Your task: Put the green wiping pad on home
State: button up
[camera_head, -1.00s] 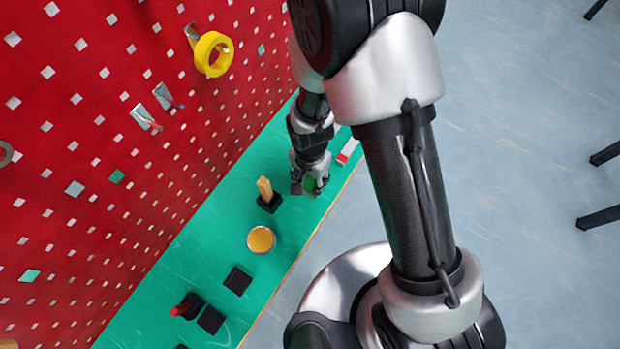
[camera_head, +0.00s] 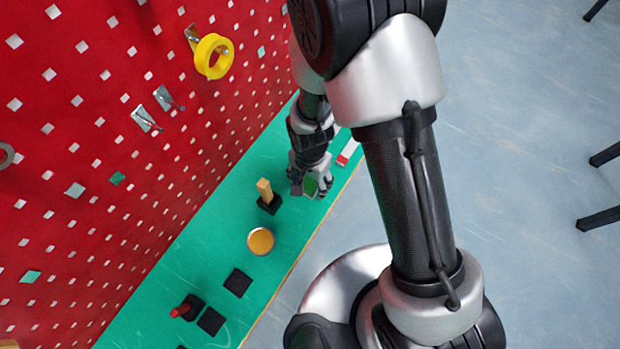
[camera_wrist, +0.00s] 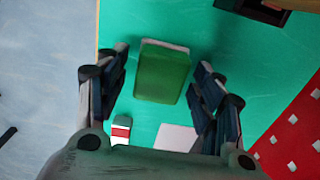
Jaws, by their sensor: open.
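The green wiping pad (camera_wrist: 162,76) is a small green block with a pale edge, on the green bench top in the wrist view. In the head view it is mostly hidden; a bit of green (camera_head: 311,186) shows between the fingers. My gripper (camera_wrist: 163,66) is open, with one finger on each side of the pad and a visible gap on both sides. It also shows in the head view (camera_head: 310,190), low over the bench. A flat pale square (camera_wrist: 177,137) lies near the pad; I cannot tell whether it is home.
A red-and-white block (camera_head: 348,152) lies beyond my gripper. A black holder with a wooden piece (camera_head: 266,192), an orange-topped round tin (camera_head: 260,241) and dark square pads (camera_head: 238,282) stand nearer. The red pegboard (camera_head: 90,150) walls the bench's left side, with yellow tape (camera_head: 204,58).

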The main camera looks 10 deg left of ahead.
notch_tip(320, 180, up, 12)
jog(key=p, duration=0.4)
notch_tip(320, 180, up, 10)
jog(key=n+t, duration=0.1)
send_over(310, 181)
jog(key=w+d, duration=0.2)
jog(key=d, duration=0.3)
jog(key=s+d+r+n+t, duration=0.1)
jog(key=s+d+r, duration=0.4)
jog(key=d+r, duration=0.2)
jog(key=s+d+r+n+t, duration=0.2)
jog(key=s+d+r, duration=0.4)
jog(key=d+r, duration=0.2)
jog(key=shift+s+d+r+n+t, duration=0.2)
jog(key=shift+d+r+n+t, duration=0.1)
jog(key=shift+r, duration=0.65)
